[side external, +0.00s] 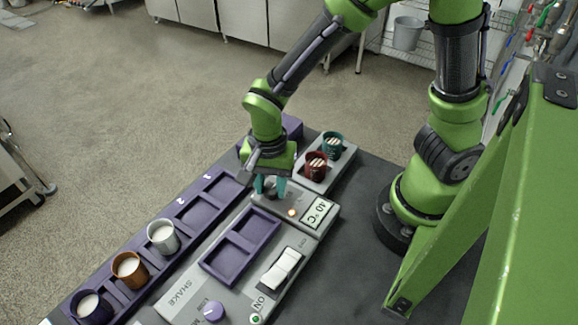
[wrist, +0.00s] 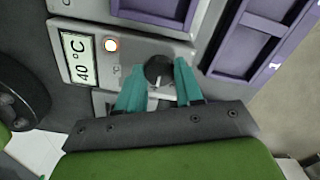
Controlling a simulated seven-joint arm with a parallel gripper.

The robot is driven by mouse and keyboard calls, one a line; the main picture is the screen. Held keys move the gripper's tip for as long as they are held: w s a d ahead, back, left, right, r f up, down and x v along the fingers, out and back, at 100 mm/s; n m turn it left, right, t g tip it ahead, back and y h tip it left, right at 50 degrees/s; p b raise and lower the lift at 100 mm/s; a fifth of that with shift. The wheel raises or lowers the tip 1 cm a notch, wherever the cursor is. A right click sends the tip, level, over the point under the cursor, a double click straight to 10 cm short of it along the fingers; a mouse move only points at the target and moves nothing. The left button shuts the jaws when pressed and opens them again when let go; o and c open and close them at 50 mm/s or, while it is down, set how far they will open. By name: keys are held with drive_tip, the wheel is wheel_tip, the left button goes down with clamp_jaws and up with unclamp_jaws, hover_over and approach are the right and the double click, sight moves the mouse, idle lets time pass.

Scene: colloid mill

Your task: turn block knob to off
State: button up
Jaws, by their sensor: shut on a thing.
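The block knob (wrist: 158,72) is a round dark knob with a pale pointer mark, on the grey panel beside the display that reads 40 °C (wrist: 80,58). My gripper (wrist: 158,80) has its teal fingers shut on the knob, one on each side. In the side view my gripper (side external: 270,185) points down at the panel and the knob (side external: 271,192) is partly hidden between the fingers. A small orange-red light (wrist: 112,45) is lit between the knob and the display; it also shows in the side view (side external: 292,212).
A purple two-slot block (side external: 240,245), a white rocker switch (side external: 281,268) and a purple knob (side external: 213,311) lie nearer the camera. Dark red (side external: 316,165) and teal (side external: 332,146) cups stand behind.

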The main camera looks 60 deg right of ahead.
sight(271, 189)
drive_tip(key=shift+n, duration=0.3)
drive_tip(key=n, duration=0.3)
drive_tip(key=shift+n, duration=0.4)
drive_tip(key=n, duration=0.4)
drive_tip(key=shift+n, duration=0.3)
drive_tip(key=n, duration=0.8)
drive_tip(key=shift+n, duration=0.3)
drive_tip(key=o, duration=1)
drive_tip(key=shift+o, duration=0.2)
wheel_tip(271, 189, up, 17)
